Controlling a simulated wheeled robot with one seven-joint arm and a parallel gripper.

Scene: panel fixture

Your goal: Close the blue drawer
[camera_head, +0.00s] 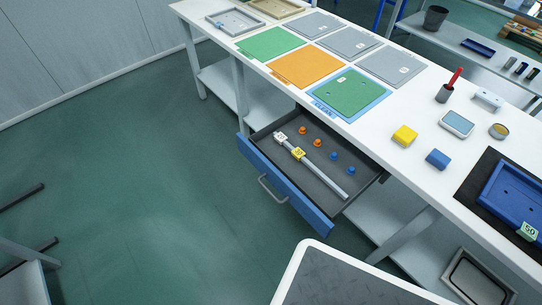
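The blue drawer (283,193) is pulled out from under the front edge of the white workbench. Its blue front faces the lower left and carries a grey bar handle (270,190). My gripper is not in this view.
A white-rimmed dark surface (345,280) stands at the bottom. Green floor left of the drawer is clear.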

